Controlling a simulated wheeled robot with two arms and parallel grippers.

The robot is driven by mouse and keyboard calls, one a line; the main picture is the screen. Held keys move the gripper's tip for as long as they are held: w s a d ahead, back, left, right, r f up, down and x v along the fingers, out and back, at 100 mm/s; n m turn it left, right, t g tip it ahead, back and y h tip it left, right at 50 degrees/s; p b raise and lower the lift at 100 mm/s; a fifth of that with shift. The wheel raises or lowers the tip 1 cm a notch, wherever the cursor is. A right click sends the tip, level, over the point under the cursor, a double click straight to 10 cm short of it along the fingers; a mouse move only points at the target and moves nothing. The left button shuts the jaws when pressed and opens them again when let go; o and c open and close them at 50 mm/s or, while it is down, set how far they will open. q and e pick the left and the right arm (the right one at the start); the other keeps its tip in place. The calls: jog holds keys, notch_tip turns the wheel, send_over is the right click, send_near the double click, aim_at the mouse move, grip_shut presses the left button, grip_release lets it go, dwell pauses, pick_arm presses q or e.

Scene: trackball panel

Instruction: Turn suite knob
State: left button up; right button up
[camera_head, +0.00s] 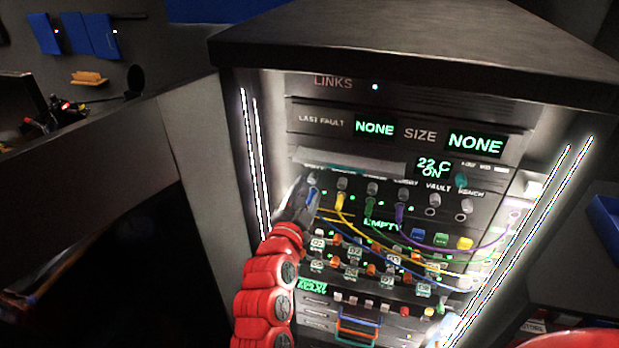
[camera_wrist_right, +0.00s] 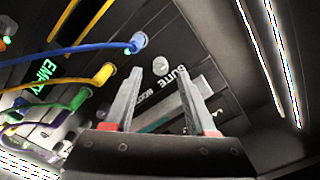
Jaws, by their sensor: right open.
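The suite knob (camera_wrist_right: 162,67) is a small grey round knob beside the "SUITE" lettering in the right wrist view. In the head view, a small grey knob (camera_head: 314,181) sits at the left end of the top knob row, above the blue plug. My right gripper (camera_head: 301,192) is at the left side of the panel, close to that knob. In the wrist view, its two grey fingers (camera_wrist_right: 178,76) are apart with nothing between them. My left gripper is not in view.
Blue (camera_wrist_right: 100,48), yellow, green and purple cables plug in close by. A light grey bar (camera_head: 350,168) juts above the knob row. The cabinet's left wall with light strips (camera_head: 256,165) stands beside my right arm. Lower rows hold several more controls.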

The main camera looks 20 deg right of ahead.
aim_at(312, 182)
jog(key=shift+p+x, duration=0.4)
jog(key=shift+x, duration=1.1)
grip_shut()
